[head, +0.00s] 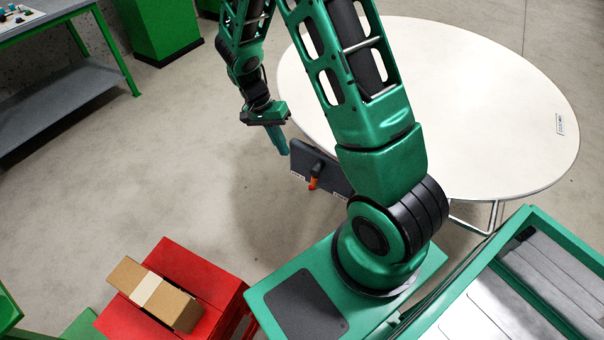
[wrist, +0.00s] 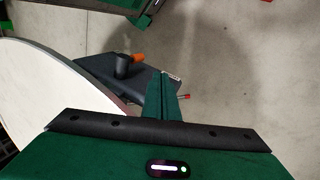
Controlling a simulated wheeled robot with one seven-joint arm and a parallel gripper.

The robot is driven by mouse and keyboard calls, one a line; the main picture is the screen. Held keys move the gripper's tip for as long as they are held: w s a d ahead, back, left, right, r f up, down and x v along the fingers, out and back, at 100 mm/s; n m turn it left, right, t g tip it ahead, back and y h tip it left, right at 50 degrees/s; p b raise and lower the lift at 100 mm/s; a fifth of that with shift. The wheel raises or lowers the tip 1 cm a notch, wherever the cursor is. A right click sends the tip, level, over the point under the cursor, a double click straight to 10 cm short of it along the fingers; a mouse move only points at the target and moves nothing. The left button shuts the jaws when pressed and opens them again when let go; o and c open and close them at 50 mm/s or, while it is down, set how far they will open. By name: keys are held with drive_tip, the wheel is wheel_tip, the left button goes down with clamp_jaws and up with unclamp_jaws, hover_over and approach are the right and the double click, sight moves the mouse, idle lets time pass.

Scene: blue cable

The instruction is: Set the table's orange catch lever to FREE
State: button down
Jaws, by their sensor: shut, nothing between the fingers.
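The orange catch lever (head: 314,183) sticks out from a dark grey plate (head: 300,155) at the near left edge of the white oval table (head: 480,120). In the wrist view the lever's orange end (wrist: 137,57) shows beside a dark round knob (wrist: 123,66) on the plate (wrist: 92,66). My gripper (head: 283,150) is shut and empty, its green fingers pointing down by the plate's left end. In the wrist view the fingers (wrist: 162,90) overlap the plate, apart from the lever. I cannot tell whether they touch the plate. The lever's setting is not readable.
My arm covers part of the table and the plate's right end. A red box (head: 205,265) with a cardboard carton (head: 135,275) stands at lower left. A green-framed bin (head: 545,225) is at lower right, a workbench (head: 60,100) at upper left. The floor left of the plate is clear.

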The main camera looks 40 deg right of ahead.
sight(316, 175)
drive_tip(key=s+d+f, duration=0.4)
drive_tip(key=s+f, duration=0.2)
drive_tip(key=f, duration=0.3)
drive_tip(key=shift+s+f, duration=0.15)
drive_tip(key=shift+f, duration=0.15)
idle(0.3)
